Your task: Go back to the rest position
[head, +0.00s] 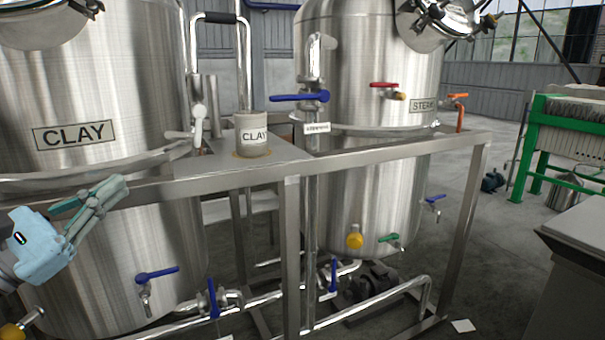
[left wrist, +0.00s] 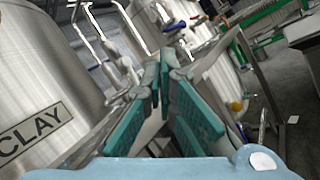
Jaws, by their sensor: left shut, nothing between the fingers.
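My left gripper (head: 112,194) is at the left of the head view, in front of the steel tank labelled CLAY (head: 145,85) and close to the frame rail. Its teal-padded fingers point up and to the right. In the left wrist view the fingers (left wrist: 166,62) come together at their tips with nothing between them. The CLAY tank (left wrist: 45,75) also shows there at the left. My right gripper is in neither view.
A steel frame (head: 390,150) runs in front of both tanks. A second steel tank (head: 365,70) has several coloured valves.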

